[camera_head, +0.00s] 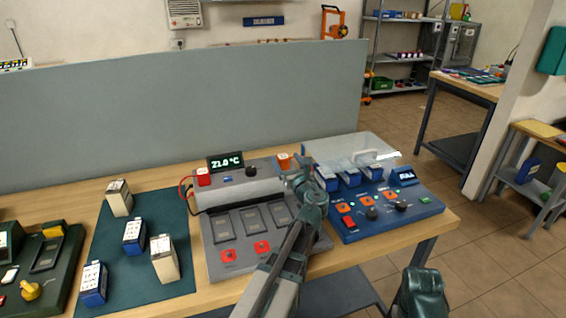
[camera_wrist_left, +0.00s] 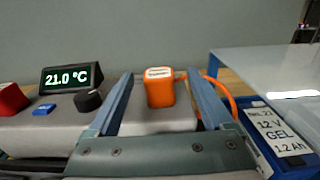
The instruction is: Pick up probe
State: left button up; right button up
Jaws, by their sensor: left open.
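The probe (camera_head: 284,161) is an orange block with a white label on top. It stands at the right end of the raised grey part of the tester (camera_head: 240,190). In the left wrist view the probe (camera_wrist_left: 160,92) is upright between the two fingers, with an orange cable curving away to its right. My left gripper (camera_head: 297,172) is open around it, and a gap shows on each side of the probe. The gripper (camera_wrist_left: 160,80) hides part of the tester in the head view.
A display (camera_head: 226,162) reading 21.0 °C and a black knob (camera_head: 251,170) stand left of the probe. A blue unit (camera_head: 385,219) holding blue batteries is close on the right. A green mat (camera_head: 125,268) with several batteries lies left. A grey partition (camera_head: 180,110) rises behind.

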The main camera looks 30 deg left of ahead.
pick_arm(q)
jog(key=x, duration=0.5)
jog(key=shift+f, duration=0.1)
jog(key=shift+s, duration=0.1)
grip_shut()
